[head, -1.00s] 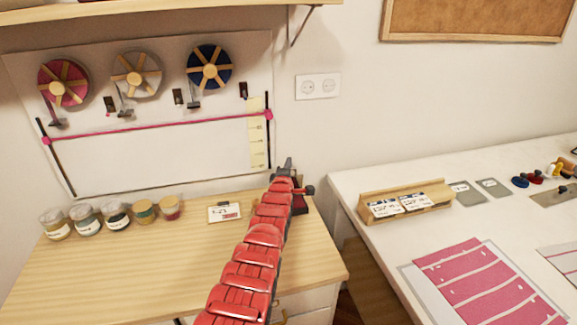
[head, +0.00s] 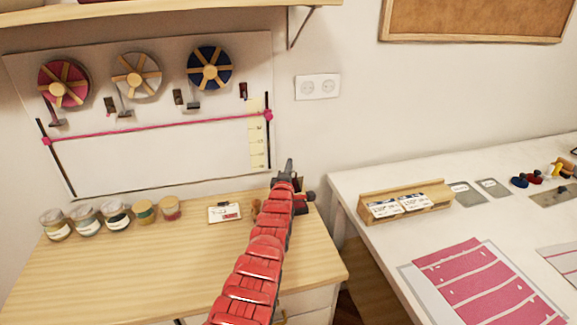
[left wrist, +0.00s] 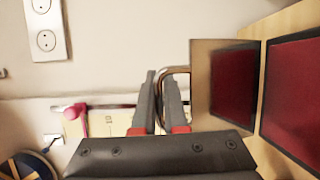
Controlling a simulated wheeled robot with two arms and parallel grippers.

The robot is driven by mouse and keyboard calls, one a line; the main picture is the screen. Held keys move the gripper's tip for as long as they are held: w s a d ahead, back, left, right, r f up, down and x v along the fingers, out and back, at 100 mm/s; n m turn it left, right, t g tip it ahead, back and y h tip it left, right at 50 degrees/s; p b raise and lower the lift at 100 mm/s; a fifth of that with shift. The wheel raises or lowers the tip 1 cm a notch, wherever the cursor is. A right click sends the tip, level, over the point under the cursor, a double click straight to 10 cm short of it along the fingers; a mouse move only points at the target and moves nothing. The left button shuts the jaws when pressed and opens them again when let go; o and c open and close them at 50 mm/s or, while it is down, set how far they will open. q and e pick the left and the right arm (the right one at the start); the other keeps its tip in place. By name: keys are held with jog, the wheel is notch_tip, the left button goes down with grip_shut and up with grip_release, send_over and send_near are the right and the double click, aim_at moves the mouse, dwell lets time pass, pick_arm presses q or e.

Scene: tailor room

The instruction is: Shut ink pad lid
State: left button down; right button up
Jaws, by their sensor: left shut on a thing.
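The ink pad shows in the left wrist view as two tan-edged panels with dark red faces. The larger red pad (left wrist: 296,95) lies at the right edge, partly cut off. The smaller panel, the lid (left wrist: 200,90), stands beside it at an angle, open, with a curved metal handle (left wrist: 180,70) on its left side. My left gripper (left wrist: 160,95) is shut on that handle. In the head view my left gripper (head: 286,174) is at the back right of the wooden table, and my arm hides most of the ink pad. My right gripper is not in view.
Several jars (head: 115,215) and a small label card (head: 224,212) stand on the wooden table (head: 150,260), left of my arm. A white table (head: 375,225) on the right holds a wooden card holder (head: 405,202). The wall with ribbon spools is close behind.

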aim_at(294, 179)
pick_arm(q)
jog(key=shift+s+d+f+t, duration=0.15)
jog(key=shift+s+t, duration=0.15)
jog(key=shift+s, duration=0.05)
jog(key=shift+s+f+m+b, duration=0.2)
jog(key=shift+s+m+b, duration=0.1)
jog(key=shift+b, duration=0.1)
jog(key=shift+s+d+f+t+b, duration=0.1)
jog(key=shift+s+t+b, duration=0.45)
jog(key=shift+t+b, duration=0.3)
jog(key=shift+s+d+m+t, duration=0.1)
jog(key=shift+s+m+t, duration=0.2)
jog(key=shift+m, duration=0.1)
jog(key=shift+s+d+f, duration=0.1)
jog(key=shift+s+d, duration=0.15)
jog(key=shift+s, duration=0.25)
jog(key=shift+s+d, duration=0.25)
jog(key=shift+s, duration=0.25)
jog(key=shift+h, duration=0.3)
